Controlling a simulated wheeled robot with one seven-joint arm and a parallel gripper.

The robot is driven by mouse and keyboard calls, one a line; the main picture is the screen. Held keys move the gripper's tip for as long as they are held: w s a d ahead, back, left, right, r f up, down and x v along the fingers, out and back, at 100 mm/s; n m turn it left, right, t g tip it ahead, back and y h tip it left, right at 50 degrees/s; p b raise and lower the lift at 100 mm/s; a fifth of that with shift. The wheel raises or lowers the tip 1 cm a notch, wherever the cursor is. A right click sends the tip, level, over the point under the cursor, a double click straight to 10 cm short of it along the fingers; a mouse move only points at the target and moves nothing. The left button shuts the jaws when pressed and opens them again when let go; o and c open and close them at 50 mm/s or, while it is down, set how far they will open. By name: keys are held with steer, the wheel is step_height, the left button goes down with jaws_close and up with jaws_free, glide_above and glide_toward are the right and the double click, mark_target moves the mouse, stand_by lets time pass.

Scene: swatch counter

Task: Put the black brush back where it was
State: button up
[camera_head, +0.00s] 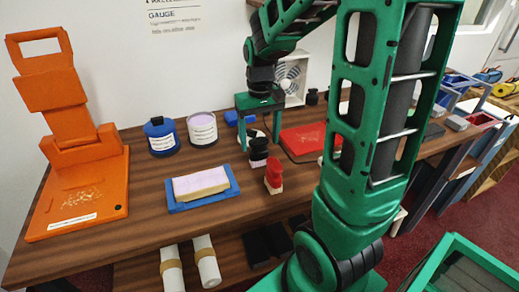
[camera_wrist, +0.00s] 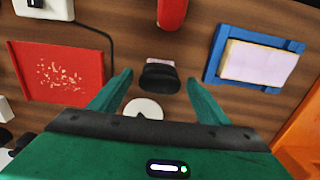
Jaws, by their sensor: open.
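The black brush (camera_head: 258,147) stands upright on the wooden counter, a dark head over a pale pinkish base. In the wrist view the black brush (camera_wrist: 160,77) shows between and just beyond my fingers. My green gripper (camera_head: 259,143) points down over the counter with its fingers apart at the brush. In the wrist view my gripper (camera_wrist: 160,82) has nothing clamped in it, and I cannot tell whether either finger touches the brush. A red brush (camera_head: 273,176) stands just in front of the black one; it also shows at the top of the wrist view (camera_wrist: 172,12).
A blue tray (camera_head: 176,208) with a pale block lies left of the brushes. A white round thing (camera_wrist: 143,108) sits close behind the black brush. A red board (camera_head: 303,138) lies to the right. A blue jar (camera_head: 160,138), pale canister (camera_head: 202,130) and orange stand (camera_head: 75,150) are left.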

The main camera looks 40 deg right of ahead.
step_height(320, 180, up, 6)
steer(key=shift+f, duration=0.1)
steer(key=shift+s, duration=0.4)
steer(key=s+f+m, duration=0.3)
steer(key=s, duration=1.6)
steer(key=shift+s, duration=0.35)
steer(key=shift+d, duration=0.1)
steer(key=shift+w+f, duration=0.2)
steer(key=shift+w, duration=0.5)
